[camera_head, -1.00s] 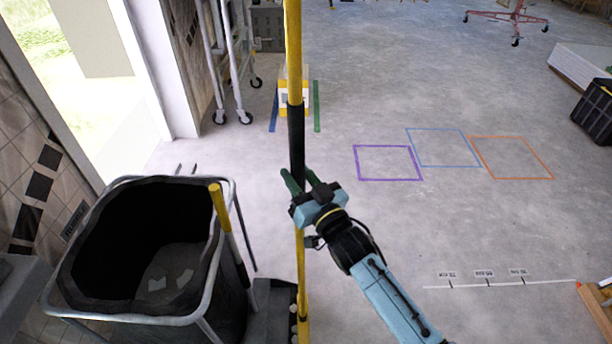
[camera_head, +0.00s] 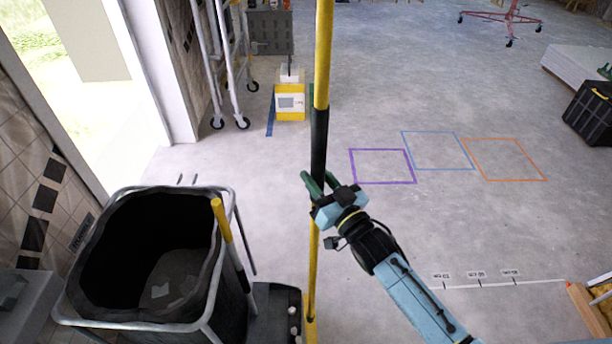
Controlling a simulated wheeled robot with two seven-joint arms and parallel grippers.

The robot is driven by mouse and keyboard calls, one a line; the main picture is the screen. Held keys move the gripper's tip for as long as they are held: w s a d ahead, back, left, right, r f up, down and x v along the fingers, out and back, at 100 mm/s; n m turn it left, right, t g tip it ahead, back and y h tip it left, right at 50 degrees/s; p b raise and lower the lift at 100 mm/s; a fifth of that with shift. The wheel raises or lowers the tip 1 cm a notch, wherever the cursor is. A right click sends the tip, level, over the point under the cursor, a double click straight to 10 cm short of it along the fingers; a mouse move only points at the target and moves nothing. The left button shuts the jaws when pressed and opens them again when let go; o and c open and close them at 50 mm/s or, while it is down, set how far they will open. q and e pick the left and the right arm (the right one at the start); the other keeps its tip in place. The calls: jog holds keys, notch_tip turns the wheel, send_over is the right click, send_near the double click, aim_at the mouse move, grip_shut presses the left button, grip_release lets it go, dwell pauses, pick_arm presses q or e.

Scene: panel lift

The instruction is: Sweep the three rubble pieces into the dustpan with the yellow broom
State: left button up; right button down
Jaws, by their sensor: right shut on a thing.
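The yellow broom (camera_head: 322,70) stands nearly upright, its top leaning slightly right, with a black grip section mid-pole. My right gripper (camera_head: 318,186) is shut around the pole at the lower end of that grip. The broom's yellow foot (camera_head: 310,331) shows at the bottom edge, partly cut off. Just left of it lies the dark dustpan (camera_head: 268,314), with a yellow-and-black handle (camera_head: 222,215) rising beside the bin. Small pale rubble pieces (camera_head: 293,311) show at the dustpan's right edge; I cannot tell whether they are inside it. My left gripper is out of view.
A black-lined bin (camera_head: 190,318) in a metal frame stands at left, beside the dustpan. A yellow-and-white box (camera_head: 290,102) stands behind the broom. Purple (camera_head: 382,166), blue and orange floor outlines lie right of centre. The concrete floor there is clear.

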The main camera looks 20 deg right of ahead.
jog(key=s+d+r+p, duration=0.2)
jog(key=d+p, duration=0.1)
jog(key=d, duration=0.4)
jog(key=shift+d+r+p, duration=0.35)
jog(key=shift+p, duration=0.05)
jog(key=shift+s, duration=0.1)
dwell(0.8)
